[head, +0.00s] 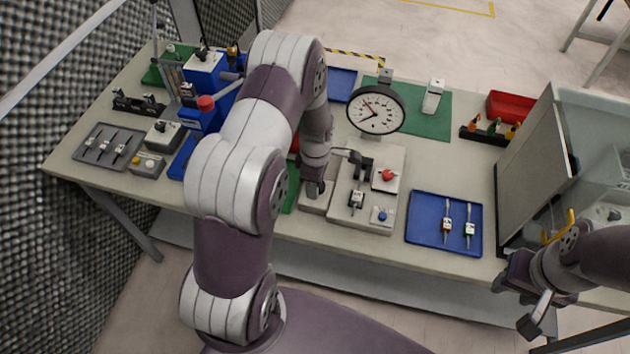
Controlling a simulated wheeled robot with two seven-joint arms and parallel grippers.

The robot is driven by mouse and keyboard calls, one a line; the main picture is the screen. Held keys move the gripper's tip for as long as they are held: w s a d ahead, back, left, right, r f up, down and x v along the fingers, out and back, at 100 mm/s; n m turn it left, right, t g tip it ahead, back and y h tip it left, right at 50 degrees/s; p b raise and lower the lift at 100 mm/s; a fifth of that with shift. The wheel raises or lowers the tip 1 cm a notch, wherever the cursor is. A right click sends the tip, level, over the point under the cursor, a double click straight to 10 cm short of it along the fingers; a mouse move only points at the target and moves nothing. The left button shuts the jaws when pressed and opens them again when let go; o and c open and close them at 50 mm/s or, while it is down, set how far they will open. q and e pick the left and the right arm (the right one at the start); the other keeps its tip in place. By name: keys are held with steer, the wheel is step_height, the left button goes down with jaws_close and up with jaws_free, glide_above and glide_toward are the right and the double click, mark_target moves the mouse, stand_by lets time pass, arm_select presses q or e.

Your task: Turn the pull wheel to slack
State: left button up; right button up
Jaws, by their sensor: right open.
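A grey pull-test fixture (368,215) stands at the front middle of the table. I cannot pick out the pull wheel for certain; my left arm covers the area left of the fixture. My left gripper (316,187) is down at the fixture's left side, and its fingers are not clear. My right gripper (512,304) is open and empty, off the table's front right edge.
A blue tray (420,233) with two connectors lies right of the fixture. A grey tray (92,157) and a blue press with a red-knobbed lever (206,102) stand left. A red bin (508,106) and a clear-walled cabinet (533,165) stand right. A mesh wall borders the left.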

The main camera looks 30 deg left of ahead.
arm_select(q)
steer(key=shift+w, duration=0.1)
stand_by(0.5)
steer(key=o, duration=1)
steer(key=shift+d+r, duration=0.1)
steer(key=shift+o, duration=0.2)
steer(key=shift+d, duration=0.1)
steer(key=shift+r, duration=0.2)
step_height(320, 180, up, 12)
steer(key=b, duration=0.2)
steer(key=shift+r, duration=0.15)
